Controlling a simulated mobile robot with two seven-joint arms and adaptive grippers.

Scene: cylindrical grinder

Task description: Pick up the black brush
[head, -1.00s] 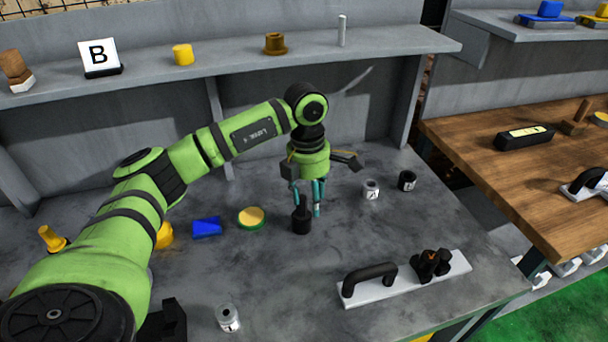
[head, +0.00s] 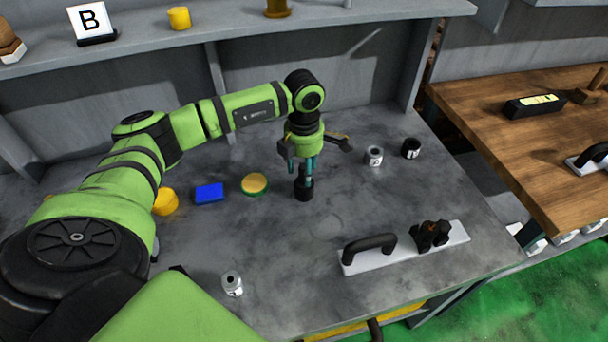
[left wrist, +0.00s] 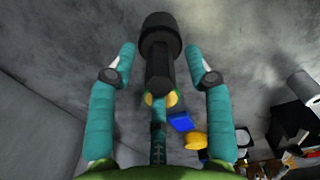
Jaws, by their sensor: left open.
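The black brush (head: 304,189) stands upright on the grey tabletop, its handle up and its wider round base down. In the left wrist view the brush (left wrist: 158,62) lies between the two teal fingers. My left gripper (head: 303,168) points down over the brush, with its fingers on either side of the handle. The left gripper also shows in the left wrist view (left wrist: 159,52); it is open, with gaps between both fingers and the brush. The top of the handle is partly hidden by the gripper in the head view. My right gripper is not in view.
Left of the brush are a round yellow-green tin (head: 255,183), a blue block (head: 209,194) and a yellow piece (head: 165,202). Two small cylinders, silver (head: 374,156) and black (head: 411,148), stand to the right. A handled plate (head: 405,249) lies nearer the front.

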